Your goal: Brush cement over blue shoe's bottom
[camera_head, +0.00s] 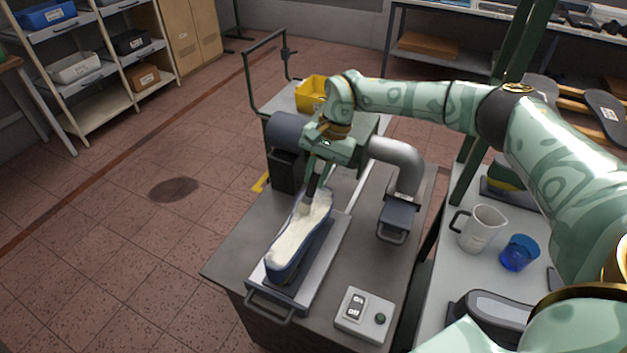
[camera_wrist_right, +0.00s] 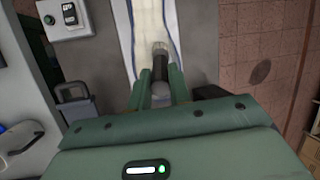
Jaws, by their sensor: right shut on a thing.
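The blue shoe (camera_head: 272,261) lies bottom up on a stand on the grey bench. A cream-white layer (camera_head: 297,233) covers most of its bottom. My right gripper (camera_head: 316,172) is shut on a dark brush (camera_head: 312,188) above the far end of the shoe. The brush tip meets the white bottom there or is very close to it. In the right wrist view the brush (camera_wrist_right: 161,72) sits between the fingers, in front of the shoe (camera_wrist_right: 127,32). My left gripper is not in view.
A control box with on and off buttons (camera_head: 364,314) stands at the bench's front right. A grey pipe (camera_head: 402,165) and machine are beyond the shoe. A white jug (camera_head: 481,229) and a blue cup (camera_head: 518,253) stand on the right table. A yellow bin (camera_head: 311,94) is at the back.

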